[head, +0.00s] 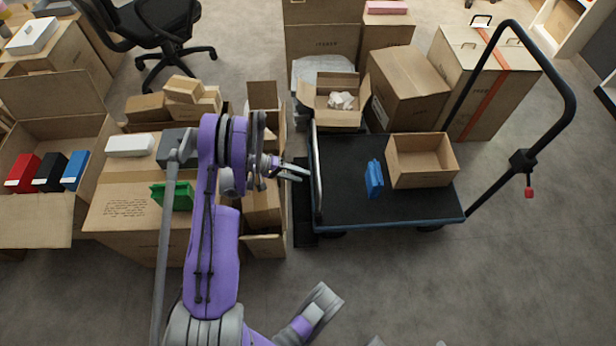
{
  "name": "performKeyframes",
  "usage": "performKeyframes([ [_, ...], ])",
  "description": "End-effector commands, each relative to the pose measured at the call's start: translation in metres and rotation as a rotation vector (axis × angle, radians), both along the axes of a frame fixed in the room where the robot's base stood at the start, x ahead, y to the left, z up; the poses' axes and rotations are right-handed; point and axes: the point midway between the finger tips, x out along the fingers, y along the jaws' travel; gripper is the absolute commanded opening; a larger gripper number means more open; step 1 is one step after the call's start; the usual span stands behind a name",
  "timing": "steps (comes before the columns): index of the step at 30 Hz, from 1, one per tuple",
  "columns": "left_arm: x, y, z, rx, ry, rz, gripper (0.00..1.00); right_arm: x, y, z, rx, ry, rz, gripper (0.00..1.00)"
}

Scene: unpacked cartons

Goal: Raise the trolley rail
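The trolley (350,205) has a flat black deck with a blue edge and a tall black handle (572,110) at its right end. A slim grey rail (317,185) runs along the deck's left end. It looks upright, but from above I cannot tell its exact height. My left gripper (303,171) reaches rightward from the purple arm, with its fingers a little apart. Its tips are close to the rail's left side; I cannot tell whether they touch it. Nothing shows between them.
On the deck are an open carton (421,180) and a small blue item (374,179). Cartons crowd the left, including one bearing a green bin (178,197). More cartons (405,88) stand behind the trolley. The floor (480,290) in front is clear.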

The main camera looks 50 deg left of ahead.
Motion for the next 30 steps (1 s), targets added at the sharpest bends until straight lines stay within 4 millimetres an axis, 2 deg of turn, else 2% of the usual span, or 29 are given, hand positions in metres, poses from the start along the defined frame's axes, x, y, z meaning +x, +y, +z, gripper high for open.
performKeyframes([
  [3, -0.016, 0.013, 0.016, -0.002, -0.001, 0.001, 0.50, -0.001, 0.000, 0.007, 0.000, -0.001, 0.000, 0.85],
  [10, -0.035, 0.028, 0.033, -0.004, -0.002, -0.004, 0.50, -0.002, 0.000, 0.013, 0.000, -0.002, 0.000, 0.85],
  [30, -0.039, 0.031, 0.036, -0.004, -0.003, -0.006, 0.50, -0.002, 0.000, 0.014, 0.000, -0.002, 0.000, 0.85],
])
